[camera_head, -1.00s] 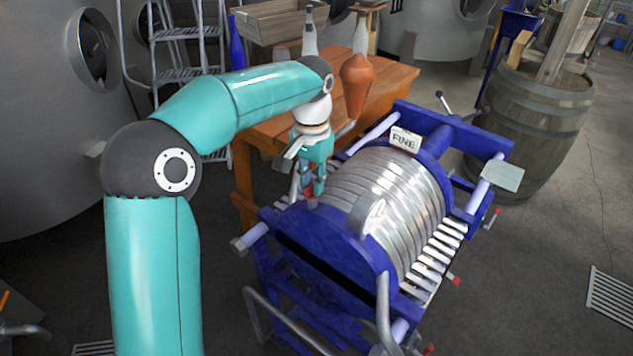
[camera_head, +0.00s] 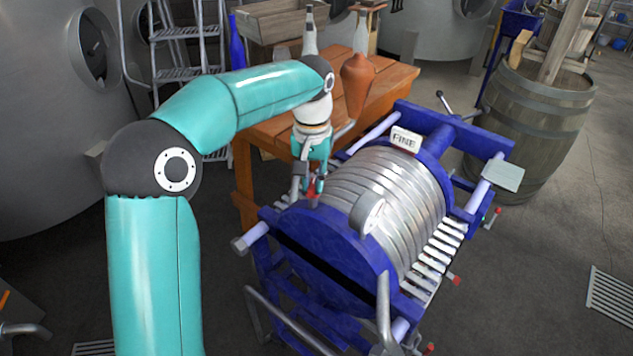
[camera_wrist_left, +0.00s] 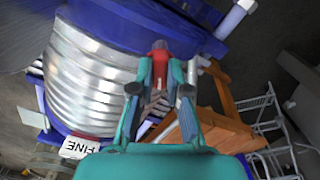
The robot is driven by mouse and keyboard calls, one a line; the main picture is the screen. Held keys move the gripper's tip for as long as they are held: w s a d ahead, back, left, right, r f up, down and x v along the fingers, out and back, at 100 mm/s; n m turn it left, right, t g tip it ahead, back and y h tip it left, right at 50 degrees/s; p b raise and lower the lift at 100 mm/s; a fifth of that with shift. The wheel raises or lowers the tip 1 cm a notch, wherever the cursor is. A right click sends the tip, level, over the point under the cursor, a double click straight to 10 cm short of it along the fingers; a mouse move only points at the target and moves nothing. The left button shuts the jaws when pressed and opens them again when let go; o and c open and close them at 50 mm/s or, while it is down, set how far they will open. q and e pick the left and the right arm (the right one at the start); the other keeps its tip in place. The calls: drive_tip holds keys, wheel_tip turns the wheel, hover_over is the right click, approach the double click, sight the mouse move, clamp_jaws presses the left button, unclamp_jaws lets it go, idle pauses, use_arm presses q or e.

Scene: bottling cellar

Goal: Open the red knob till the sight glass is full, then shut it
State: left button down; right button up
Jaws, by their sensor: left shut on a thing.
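The red knob (camera_head: 312,189) sits at the upper left end of the blue-framed plate filter (camera_head: 330,232). In the left wrist view the knob (camera_wrist_left: 159,46) shows its red top between the fingertips. My left gripper (camera_head: 312,183) points down at it and is shut on it; the wrist view shows the two fingers (camera_wrist_left: 160,76) on either side. The fingers partly cover the knob, so how far it is turned cannot be told. I cannot make out a sight glass or its level for certain. My right gripper is in neither view.
The filter has a stack of silver plates (camera_head: 392,195) and a white "FINE" sign (camera_head: 405,139). Behind stands a wooden table (camera_head: 385,92) with bottles and a brown vessel (camera_head: 356,84). A barrel (camera_head: 535,125) stands right. Floor at the lower right is mostly clear.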

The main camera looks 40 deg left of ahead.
sight(313, 184)
use_arm(q)
drive_tip(key=n, duration=1.2)
drive_tip(key=shift+n, duration=0.4)
idle(0.3)
drive_tip(key=c, duration=1.1)
unclamp_jaws()
drive_tip(key=shift+c, duration=0.2)
drive_tip(key=shift+r, duration=0.1)
drive_tip(key=shift+r, duration=0.25)
wheel_tip(313, 184, up, 11)
